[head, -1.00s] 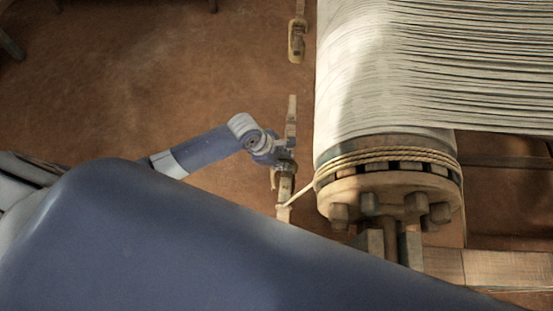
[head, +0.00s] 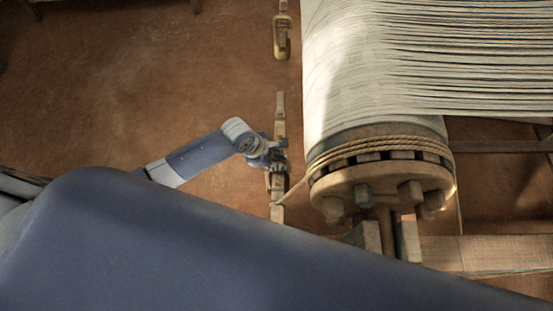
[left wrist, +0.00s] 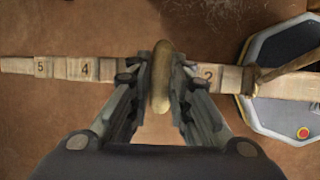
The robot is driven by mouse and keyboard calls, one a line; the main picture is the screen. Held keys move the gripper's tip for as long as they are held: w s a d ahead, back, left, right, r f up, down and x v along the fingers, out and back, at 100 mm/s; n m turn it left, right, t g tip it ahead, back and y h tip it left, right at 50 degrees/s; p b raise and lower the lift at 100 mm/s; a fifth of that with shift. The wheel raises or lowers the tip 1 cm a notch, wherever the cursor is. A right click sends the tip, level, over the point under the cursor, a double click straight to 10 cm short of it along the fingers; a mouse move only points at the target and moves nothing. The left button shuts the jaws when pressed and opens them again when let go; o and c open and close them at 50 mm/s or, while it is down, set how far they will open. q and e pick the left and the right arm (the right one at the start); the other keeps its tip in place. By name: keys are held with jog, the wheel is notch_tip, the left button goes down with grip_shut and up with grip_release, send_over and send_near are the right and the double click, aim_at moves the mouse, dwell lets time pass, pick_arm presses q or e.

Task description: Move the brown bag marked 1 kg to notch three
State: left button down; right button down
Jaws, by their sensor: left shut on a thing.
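The notched wooden beam (head: 280,105) runs up the middle of the head view. In the left wrist view the beam (left wrist: 60,68) lies across, with 5 and 4 left of my gripper and 2 right of it. No 3 shows; that stretch is hidden behind my fingers. My left gripper (head: 277,168) is at the beam, and in the left wrist view its fingers (left wrist: 161,82) are shut on a narrow brown bag (left wrist: 160,75). The bag crosses the beam between 4 and 2. Its weight mark is not visible. My right gripper is not in view.
A rope (left wrist: 290,72) is tied around the beam right of 2 and leads to the rope-wound drum (head: 385,150). The cloth roll (head: 350,70) is close on the right. A yellowish hanging piece (head: 282,38) is farther up. Bare floor (head: 130,90) lies left.

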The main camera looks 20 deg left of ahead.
pick_arm(q)
jog(key=shift+f+p, duration=0.15)
jog(key=shift+p, duration=0.2)
dwell(0.5)
jog(key=c, duration=1.4)
grip_release()
jog(key=shift+s+f, duration=0.15)
jog(key=shift+f, duration=0.05)
jog(key=v, duration=1.2)
jog(key=s+a+f+m+y, duration=0.1)
jog(key=s+a+f+m, duration=0.15)
jog(key=f, duration=0.55)
jog(key=s+a+f+m+y, duration=0.1)
jog(key=a+f+m, duration=0.25)
jog(key=f, duration=0.45)
jog(key=s+a+f+m+y, duration=0.1)
jog(key=s+a+f+m, duration=0.2)
jog(key=f, duration=0.5)
jog(key=s+d+f+m+g, duration=0.1)
jog(key=s+f+m, duration=0.6)
jog(key=s, duration=0.6)
jog(key=s+d+f+m+g, duration=0.1)
jog(key=s+f+m, duration=0.6)
jog(key=s, duration=0.7)
jog(key=shift+s+d+f+y, duration=0.25)
jog(key=shift+d+f+y, duration=0.15)
jog(key=shift+f, duration=0.25)
